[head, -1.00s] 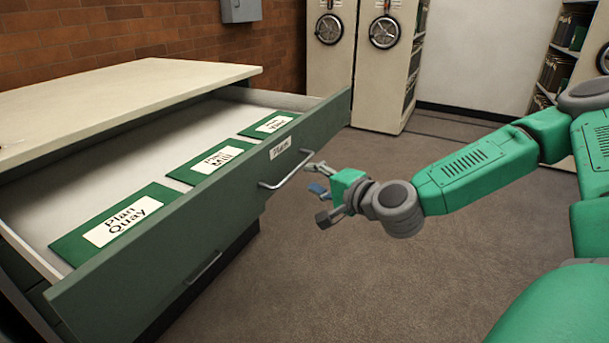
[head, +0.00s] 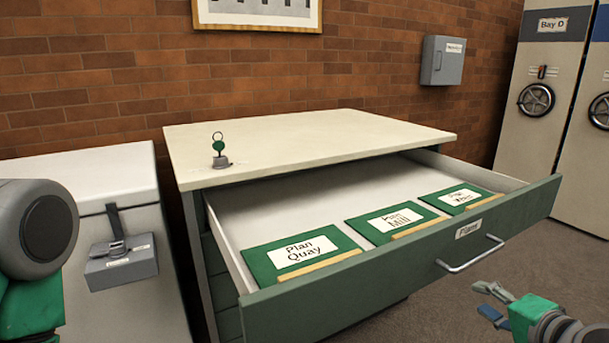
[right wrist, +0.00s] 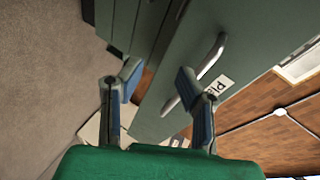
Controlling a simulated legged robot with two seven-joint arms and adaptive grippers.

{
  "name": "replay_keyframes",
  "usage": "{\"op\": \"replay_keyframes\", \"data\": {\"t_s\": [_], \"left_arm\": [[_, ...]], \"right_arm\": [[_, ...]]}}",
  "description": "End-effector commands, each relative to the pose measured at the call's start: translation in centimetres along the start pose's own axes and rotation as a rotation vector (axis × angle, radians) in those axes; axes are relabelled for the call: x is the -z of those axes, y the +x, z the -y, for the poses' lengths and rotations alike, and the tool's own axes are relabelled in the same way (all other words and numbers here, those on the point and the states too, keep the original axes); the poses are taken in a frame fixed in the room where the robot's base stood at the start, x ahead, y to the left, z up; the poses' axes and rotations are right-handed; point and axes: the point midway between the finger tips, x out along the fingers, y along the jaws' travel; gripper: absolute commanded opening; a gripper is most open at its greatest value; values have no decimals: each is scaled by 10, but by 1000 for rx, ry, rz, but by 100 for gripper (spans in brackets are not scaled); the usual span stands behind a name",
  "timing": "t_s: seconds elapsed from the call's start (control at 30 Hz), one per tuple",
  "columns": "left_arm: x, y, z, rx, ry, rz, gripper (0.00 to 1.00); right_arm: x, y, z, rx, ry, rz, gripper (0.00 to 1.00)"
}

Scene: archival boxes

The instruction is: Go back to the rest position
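My right gripper (head: 489,302) is at the lower right of the head view, just in front of the open drawer and below its handle (head: 470,254). In the right wrist view its two fingers (right wrist: 155,95) stand apart with nothing between them. The drawer handle (right wrist: 208,60) lies beyond the fingers, apart from them as far as I can tell. The drawer (head: 400,262), labelled Plans, is pulled out and holds green folders named Plan Quay (head: 303,253), Plan Mill (head: 393,220) and a third (head: 459,198). My left arm shows at the left edge; its gripper is out of view.
A white chest (head: 90,200) with a grey latch box (head: 122,262) stands left. A grey wall box (head: 442,60) and Bay D shelving (head: 545,75) are behind. Carpet (head: 430,310) is clear at right.

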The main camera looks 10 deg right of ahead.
Motion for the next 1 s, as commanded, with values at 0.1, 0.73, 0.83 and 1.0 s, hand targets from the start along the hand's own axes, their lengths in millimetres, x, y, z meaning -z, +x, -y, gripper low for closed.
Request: {"op": "replay_keyframes", "data": {"t_s": [0.1, 0.73, 0.83, 1.0], "left_arm": [[1, -17, 0, 0, 0, 0, 55], [4, -70, 1, 0, 0, 0, 55], [4, -73, 1, 0, 0, 0, 55], [4, -74, 1, 0, 0, 0, 55]], "right_arm": [[-43, -6, -30, -158, -196, 136, 31], [-172, -151, -199, -738, -1046, 856, 31], [-176, -165, -208, -766, -1105, 910, 31], [-178, -172, -213, -780, -1136, 940, 31]]}}
